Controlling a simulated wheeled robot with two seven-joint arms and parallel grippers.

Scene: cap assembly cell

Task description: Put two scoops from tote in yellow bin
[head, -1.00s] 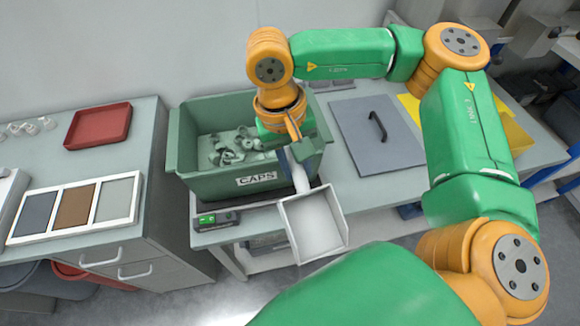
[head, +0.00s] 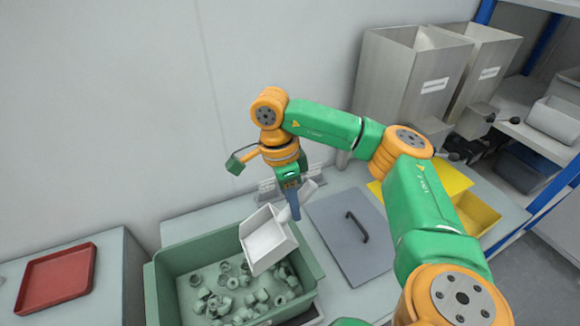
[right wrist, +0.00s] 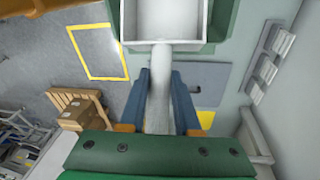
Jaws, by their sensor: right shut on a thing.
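My right gripper (head: 293,204) is shut on the handle of a white scoop (head: 268,240). The scoop is above the right back part of the green tote (head: 152,296), its open pan tilted and no caps visible in it. In the right wrist view the scoop's handle (right wrist: 158,105) runs between the two blue fingers of my right gripper (right wrist: 159,78). The tote holds many loose grey-green caps (head: 222,290) on its floor. The yellow bin (head: 480,211) stands at the right on the bench, partly hidden behind my right arm. My left gripper is out of view.
A grey lid with a black handle (head: 347,250) lies flat right of the tote. A red tray (head: 57,279) is on the left bench. Two tall metal hoppers (head: 398,80) stand at the back right, near a shelf with blue posts.

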